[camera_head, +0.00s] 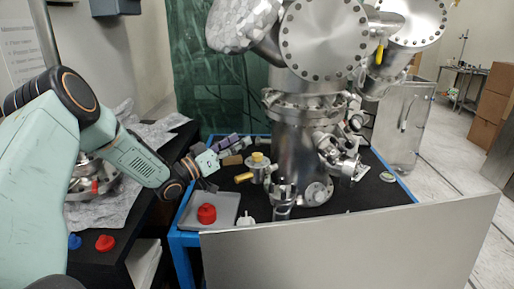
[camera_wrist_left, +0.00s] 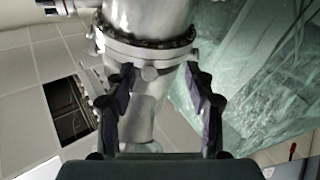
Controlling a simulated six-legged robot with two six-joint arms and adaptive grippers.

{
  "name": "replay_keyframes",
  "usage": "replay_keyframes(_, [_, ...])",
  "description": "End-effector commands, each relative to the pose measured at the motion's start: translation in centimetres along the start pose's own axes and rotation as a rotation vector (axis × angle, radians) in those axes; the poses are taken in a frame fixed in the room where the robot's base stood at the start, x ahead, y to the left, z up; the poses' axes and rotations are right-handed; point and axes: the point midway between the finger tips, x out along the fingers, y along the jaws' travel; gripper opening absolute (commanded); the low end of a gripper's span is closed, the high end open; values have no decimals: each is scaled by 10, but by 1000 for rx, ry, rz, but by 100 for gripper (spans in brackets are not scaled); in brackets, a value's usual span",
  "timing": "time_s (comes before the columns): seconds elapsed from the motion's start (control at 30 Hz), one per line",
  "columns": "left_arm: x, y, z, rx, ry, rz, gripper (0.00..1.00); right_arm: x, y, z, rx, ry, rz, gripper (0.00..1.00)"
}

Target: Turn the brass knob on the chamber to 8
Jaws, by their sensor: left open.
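The steel vacuum chamber (camera_head: 300,150) stands on the dark table top. A small valve (camera_head: 258,172) with a yellow-brass top and a brass handle (camera_head: 244,178) sits at its left foot; I cannot tell which part is the knob, and no number is readable. My left gripper (camera_head: 238,147) is open and empty, just up and left of this valve. In the left wrist view my open fingers (camera_wrist_left: 158,72) frame a steel tube and flange (camera_wrist_left: 150,52) beyond them; no brass knob shows there. My right gripper is not in view.
A grey tray (camera_head: 225,213) holds a red knob-like part (camera_head: 207,213). A brown block (camera_head: 232,160) lies behind the valve. A pale panel (camera_head: 350,245) blocks the table's front. A black side table (camera_head: 110,268) bears red and blue parts and wrapped steel pieces.

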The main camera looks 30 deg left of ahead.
Motion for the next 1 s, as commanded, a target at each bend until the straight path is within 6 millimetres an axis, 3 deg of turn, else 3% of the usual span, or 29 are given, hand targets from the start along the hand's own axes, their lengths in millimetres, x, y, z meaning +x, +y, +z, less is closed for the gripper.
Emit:
replay_keyframes(0.1, [-15, 11, 43, 48, -110, -100, 54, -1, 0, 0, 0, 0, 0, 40])
replay_keyframes(0.2, [-22, 11, 61, 124, -174, -140, 54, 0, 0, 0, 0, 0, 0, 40])
replay_keyframes(0.47, [-19, 5, 67, 241, -207, -142, 54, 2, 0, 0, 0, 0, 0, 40])
replay_keyframes(1.0, [46, -6, 80, 241, -205, -140, 54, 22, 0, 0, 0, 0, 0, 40])
